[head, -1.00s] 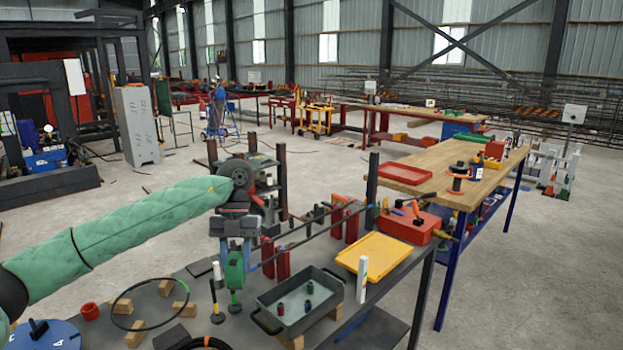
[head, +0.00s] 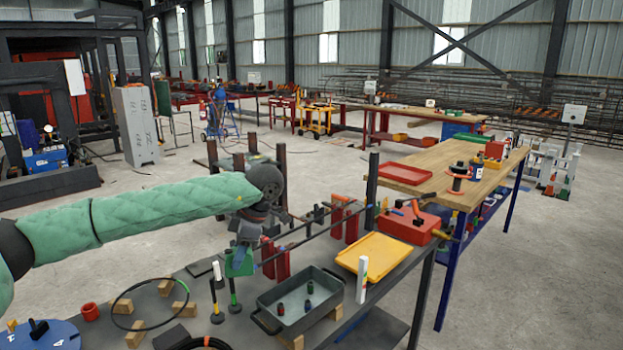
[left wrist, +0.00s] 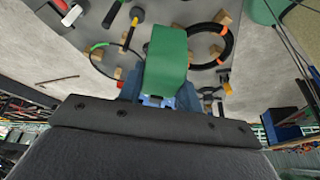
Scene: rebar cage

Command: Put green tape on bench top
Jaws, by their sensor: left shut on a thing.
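The green tape (head: 239,263) is held in my left gripper (head: 246,246), in front of the grey bench top (head: 215,333) in the head view. In the left wrist view the tape (left wrist: 167,62) shows as a green block between the blue-grey fingers (left wrist: 158,98), with the grey bench top behind it. The tape appears to be above the bench surface; I cannot tell the exact gap. My right gripper is in neither current view.
On the grey bench are a dark tray (head: 275,325) with small bottles, a yellow tray (head: 373,258), a white marker (head: 361,280), upright black-handled tools (head: 217,300), a black ring (head: 150,282) and wood blocks (head: 135,334). A wooden bench (head: 440,165) stands behind.

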